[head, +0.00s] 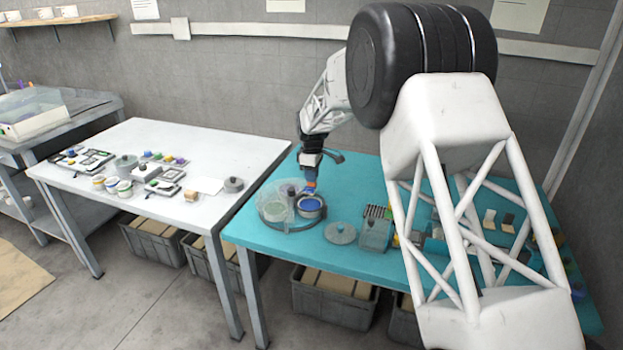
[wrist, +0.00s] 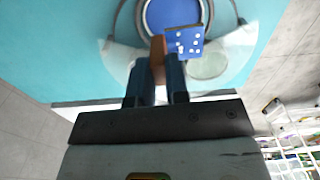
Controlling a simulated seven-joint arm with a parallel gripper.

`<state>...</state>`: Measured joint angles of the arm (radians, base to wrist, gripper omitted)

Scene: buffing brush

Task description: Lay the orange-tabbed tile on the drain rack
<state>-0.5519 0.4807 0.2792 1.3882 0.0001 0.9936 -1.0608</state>
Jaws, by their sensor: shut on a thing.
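My gripper (head: 311,180) is shut on the orange tab (wrist: 158,46) of a small tile and holds it above the teal table. In the wrist view the tile's face (wrist: 184,40) is blue with several white dots. The tile is over or beside a round pot of blue liquid (head: 310,204); I cannot tell its exact height. The pot also shows in the wrist view (wrist: 172,14). A grey slotted holder (head: 375,230) stands to the right on the teal table; it may be the drain rack, but I cannot tell for sure.
A pot with green contents (head: 274,211) stands left of the blue one, behind a clear guard. A round grey lid (head: 340,232) lies between the pots and the holder. My arm hides part of the table's right side. A white table (head: 160,150) with several items stands left.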

